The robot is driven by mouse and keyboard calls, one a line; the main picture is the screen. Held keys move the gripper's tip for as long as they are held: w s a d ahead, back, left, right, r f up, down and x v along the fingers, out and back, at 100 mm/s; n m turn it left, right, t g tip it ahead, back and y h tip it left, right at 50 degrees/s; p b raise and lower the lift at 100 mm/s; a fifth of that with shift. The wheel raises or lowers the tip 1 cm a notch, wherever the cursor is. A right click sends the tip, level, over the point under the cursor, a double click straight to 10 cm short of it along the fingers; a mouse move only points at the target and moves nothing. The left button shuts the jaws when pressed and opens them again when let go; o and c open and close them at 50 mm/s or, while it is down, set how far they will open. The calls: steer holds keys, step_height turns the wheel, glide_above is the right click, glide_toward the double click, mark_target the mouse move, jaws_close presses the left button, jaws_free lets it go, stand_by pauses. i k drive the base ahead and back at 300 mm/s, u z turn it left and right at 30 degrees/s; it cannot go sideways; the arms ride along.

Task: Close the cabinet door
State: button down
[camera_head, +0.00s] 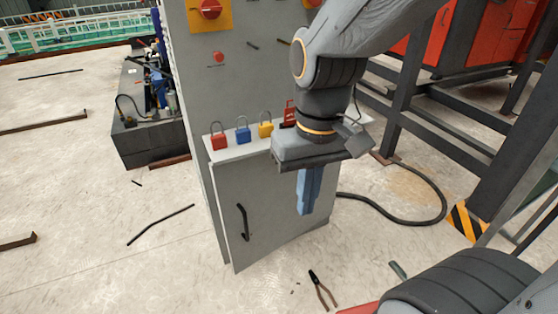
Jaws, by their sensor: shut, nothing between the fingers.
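The grey cabinet (220,100) stands upright in the middle of the view. Its lower door (270,210) has a black bar handle (243,222) near its left edge. The door seems slightly ajar, with its left edge standing a little out from the cabinet body; the size of the gap is hard to tell. My gripper (306,212) points down in front of the right part of the door, its blue fingers together and empty. It is to the right of the handle; I cannot tell whether it touches the door. My arm hides the upper right of the cabinet.
A ledge (225,154) above the door holds several padlocks, including a blue one (243,134). Pliers (322,288) and a black cable (400,221) lie on the floor. A dark steel frame (430,100) stands at right. The floor at front left is mostly clear.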

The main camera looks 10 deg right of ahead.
mark_target(257, 203)
steer(key=z, duration=1.4)
steer(key=k, duration=1.05)
steer(key=u, duration=1.75)
steer(key=i, duration=0.5)
